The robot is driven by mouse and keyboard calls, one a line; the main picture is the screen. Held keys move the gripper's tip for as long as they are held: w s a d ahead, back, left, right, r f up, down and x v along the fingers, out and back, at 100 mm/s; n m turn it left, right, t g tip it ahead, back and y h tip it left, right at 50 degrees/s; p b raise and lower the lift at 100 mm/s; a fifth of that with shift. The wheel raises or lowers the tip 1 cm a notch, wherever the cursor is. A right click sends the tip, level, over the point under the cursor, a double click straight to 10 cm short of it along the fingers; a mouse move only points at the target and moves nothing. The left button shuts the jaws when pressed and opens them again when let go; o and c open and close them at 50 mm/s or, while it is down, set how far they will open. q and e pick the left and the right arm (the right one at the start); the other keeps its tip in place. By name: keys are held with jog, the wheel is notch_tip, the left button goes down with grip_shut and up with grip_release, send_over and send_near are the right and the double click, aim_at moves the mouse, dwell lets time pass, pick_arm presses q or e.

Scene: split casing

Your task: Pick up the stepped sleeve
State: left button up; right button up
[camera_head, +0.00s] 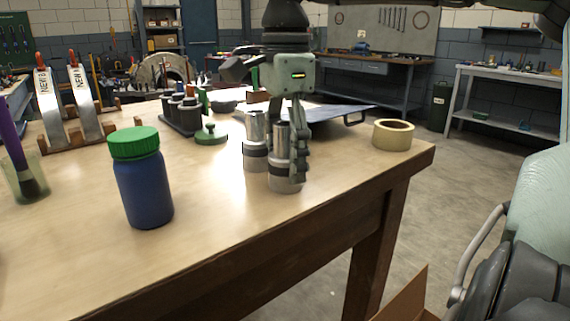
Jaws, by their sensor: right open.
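Two stepped metal sleeves stand upright side by side on the wooden table, each with a narrower silver top, a dark band and a wider base. The front sleeve (281,165) is nearer the table's front edge; the rear sleeve (255,145) is just behind it to the left. My right gripper (290,155) points down over the front sleeve and is open, with a finger along the sleeve's right side. The other finger is mostly hidden, and I cannot tell whether the gripper touches the sleeve. My left gripper is not in view.
A blue jar with a green lid (143,180) stands at left, near a cup (27,183). A tape roll (393,134) lies near the right corner. A dark rack (182,116), a green-based piece (210,134) and a dark tray (325,116) are behind. Front-centre table is clear.

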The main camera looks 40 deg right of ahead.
jog(key=shift+f, duration=0.1)
jog(key=shift+c, duration=0.4)
grip_shut()
